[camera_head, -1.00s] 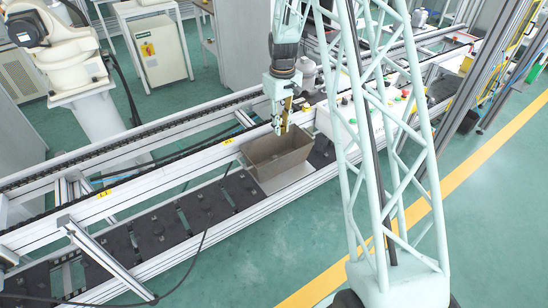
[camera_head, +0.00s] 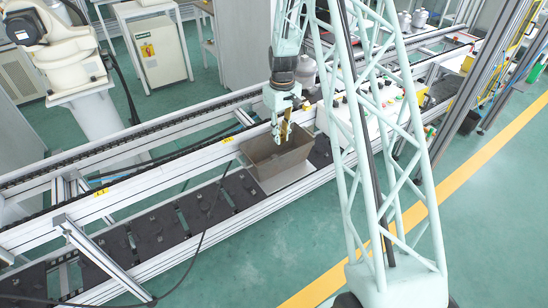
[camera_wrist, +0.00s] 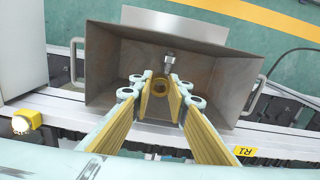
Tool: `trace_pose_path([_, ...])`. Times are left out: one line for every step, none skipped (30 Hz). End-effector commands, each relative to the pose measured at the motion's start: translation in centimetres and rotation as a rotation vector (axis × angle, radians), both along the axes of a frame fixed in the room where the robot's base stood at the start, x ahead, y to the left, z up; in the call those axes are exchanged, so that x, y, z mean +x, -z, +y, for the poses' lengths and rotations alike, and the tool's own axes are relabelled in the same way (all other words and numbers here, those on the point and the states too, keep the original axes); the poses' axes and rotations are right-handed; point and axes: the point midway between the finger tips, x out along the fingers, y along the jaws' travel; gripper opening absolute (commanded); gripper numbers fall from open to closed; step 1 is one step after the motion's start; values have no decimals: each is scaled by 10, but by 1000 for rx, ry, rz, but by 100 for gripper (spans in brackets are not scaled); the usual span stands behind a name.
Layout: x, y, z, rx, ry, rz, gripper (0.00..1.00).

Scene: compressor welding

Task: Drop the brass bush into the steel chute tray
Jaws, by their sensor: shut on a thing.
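The steel chute tray (camera_head: 254,159), a grey-brown open box with sloped sides, sits on the rail frame in the middle of the head view. In the wrist view the tray (camera_wrist: 103,70) lies below my gripper, its mouth wide around the fingers. My gripper (camera_wrist: 160,86) is shut on the brass bush (camera_wrist: 160,76), a small golden ring between the yellow finger pads. In the head view my gripper (camera_head: 284,138) points down at the tray's opening, fingertips about at rim height. There I cannot tell the bush from the yellow pads.
A white control box (camera_head: 345,122) with coloured buttons stands right of the tray, close to my gripper. Silver rails (camera_head: 150,185) and a dark conveyor bed (camera_head: 150,230) run left.

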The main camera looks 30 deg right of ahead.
Motion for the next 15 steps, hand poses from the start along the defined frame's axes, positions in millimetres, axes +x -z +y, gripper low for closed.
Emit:
trace_pose_path([0,1,0,0,0,0,5])
trace_pose_path([0,1,0,0,0,0,5])
trace_pose_path([0,2,0,0,0,0,5])
trace_pose_path([0,2,0,0,0,0,5])
trace_pose_path([0,2,0,0,0,0,5])
trace_pose_path([0,2,0,0,0,0,5])
trace_pose_path([0,2,0,0,0,0,5])
trace_pose_path([0,2,0,0,0,0,5])
trace_pose_path([0,2,0,0,0,0,5])
trace_pose_path([0,2,0,0,0,0,5])
trace_pose_path([0,2,0,0,0,0,5])
trace_pose_path([0,2,0,0,0,0,18])
trace_pose_path([0,2,0,0,0,0,21])
trace_pose_path([0,2,0,0,0,0,23])
trace_pose_path([0,2,0,0,0,0,27])
